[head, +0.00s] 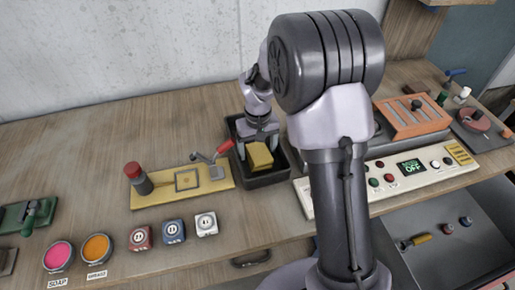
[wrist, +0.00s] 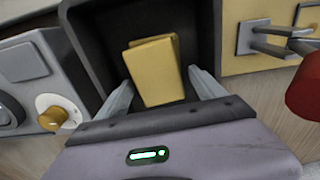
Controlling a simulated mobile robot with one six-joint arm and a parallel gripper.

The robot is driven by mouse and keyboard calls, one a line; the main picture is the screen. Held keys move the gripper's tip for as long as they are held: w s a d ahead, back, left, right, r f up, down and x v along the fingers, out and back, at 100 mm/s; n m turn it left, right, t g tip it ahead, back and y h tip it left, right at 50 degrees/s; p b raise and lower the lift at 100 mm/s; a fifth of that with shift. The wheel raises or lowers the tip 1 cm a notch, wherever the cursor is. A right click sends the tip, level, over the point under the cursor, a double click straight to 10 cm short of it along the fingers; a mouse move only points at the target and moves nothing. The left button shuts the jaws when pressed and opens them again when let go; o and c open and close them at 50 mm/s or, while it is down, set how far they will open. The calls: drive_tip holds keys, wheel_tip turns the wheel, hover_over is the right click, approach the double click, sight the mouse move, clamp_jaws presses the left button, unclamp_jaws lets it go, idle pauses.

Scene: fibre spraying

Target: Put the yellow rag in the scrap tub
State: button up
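The yellow rag (head: 260,156) is a folded, block-like piece inside the black scrap tub (head: 267,181). In the wrist view the rag (wrist: 155,72) lies slightly tilted against the dark inside of the tub (wrist: 92,40). My gripper (head: 258,146) is directly over the tub, pointing down. In the wrist view my gripper (wrist: 160,78) has its fingers spread on both sides of the rag. A gap shows between the right finger and the rag; the left fingertip is close to the rag's edge, and I cannot tell whether it touches.
A yellow plate (head: 185,187) with a red-handled lever clamp stands left of the tub. A control panel (head: 385,183) is to the right. Soap (head: 58,256) and grease (head: 97,247) tins and several small blocks sit along the front. The back left of the bench is clear.

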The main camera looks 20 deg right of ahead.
sight(258, 150)
drive_tip(key=s+a+r+m+t+p, duration=0.1)
drive_tip(key=s+r+p, duration=0.15)
drive_tip(key=r, duration=0.75)
drive_tip(key=s+r+t+p, duration=0.15)
drive_tip(key=s+r, duration=0.25)
drive_tip(key=r, duration=0.7)
drive_tip(key=s+a+r+m+t+y, duration=0.1)
drive_tip(key=s+r+m, duration=0.1)
drive_tip(key=s, duration=0.7)
drive_tip(key=s+a+r+m+t+y, duration=0.1)
drive_tip(key=s+a+r+m+t, duration=0.1)
drive_tip(key=s, duration=0.7)
drive_tip(key=shift+s+r, duration=0.4)
drive_tip(key=shift+r, duration=0.05)
